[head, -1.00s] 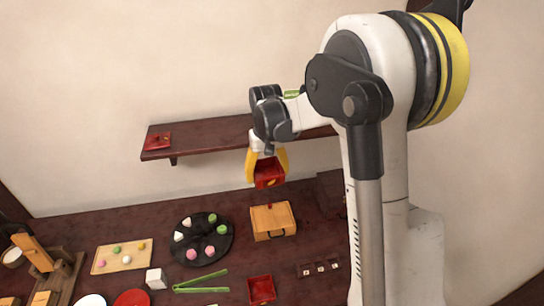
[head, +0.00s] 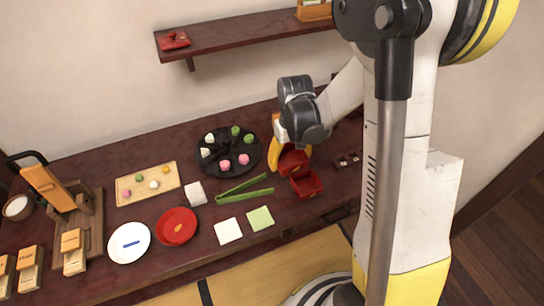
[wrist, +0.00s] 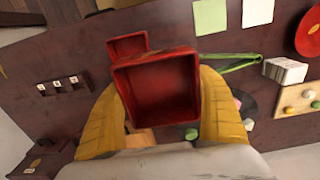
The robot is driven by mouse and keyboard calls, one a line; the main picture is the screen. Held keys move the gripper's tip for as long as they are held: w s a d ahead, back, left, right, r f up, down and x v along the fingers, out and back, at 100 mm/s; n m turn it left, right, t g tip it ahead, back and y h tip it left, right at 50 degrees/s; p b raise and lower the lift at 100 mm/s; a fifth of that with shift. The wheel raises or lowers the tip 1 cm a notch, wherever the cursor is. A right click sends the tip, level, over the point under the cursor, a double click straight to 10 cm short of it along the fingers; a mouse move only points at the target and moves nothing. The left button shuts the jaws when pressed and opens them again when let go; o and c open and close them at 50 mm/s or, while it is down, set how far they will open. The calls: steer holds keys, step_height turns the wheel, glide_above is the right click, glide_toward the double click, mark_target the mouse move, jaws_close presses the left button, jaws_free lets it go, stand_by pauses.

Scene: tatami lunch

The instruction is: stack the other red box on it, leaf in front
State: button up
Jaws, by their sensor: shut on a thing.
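My gripper (head: 291,156) is shut on an open red box (head: 293,164), with its yellow fingers on two opposite sides. In the wrist view the held box (wrist: 157,92) is empty, its opening facing the camera. The other red box (head: 307,184) stands open on the dark table, nearer the front. In the wrist view the other red box (wrist: 127,46) shows partly behind the held one and offset to the upper left. I cannot tell whether the two touch. No leaf mark can be made out on either box.
Green tongs (head: 245,188) lie just left of the boxes. A black plate of sweets (head: 215,172) is behind them. A small dark holder with white pieces (head: 347,160) is to the right. Above is a wall shelf (head: 240,37) with a red lid (head: 175,40). Paper squares (head: 229,231) lie at the front.

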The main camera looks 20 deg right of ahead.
steer(key=shift+s+d+f+b, duration=0.35)
steer(key=shift+d+f+b, duration=0.55)
steer(key=shift+f, duration=0.7)
steer(key=shift+s+d+f+b, duration=0.35)
steer(key=shift+d+f+b, duration=0.2)
steer(key=shift+d+f, duration=0.85)
steer(key=shift+s+d+f+b, duration=0.35)
steer(key=shift+d+f+b, duration=0.5)
steer(key=shift+f, duration=0.9)
steer(key=shift+f+b, duration=0.65)
steer(key=shift+f, duration=0.1)
steer(key=o, duration=1.2)
step_height(320, 180, up, 12)
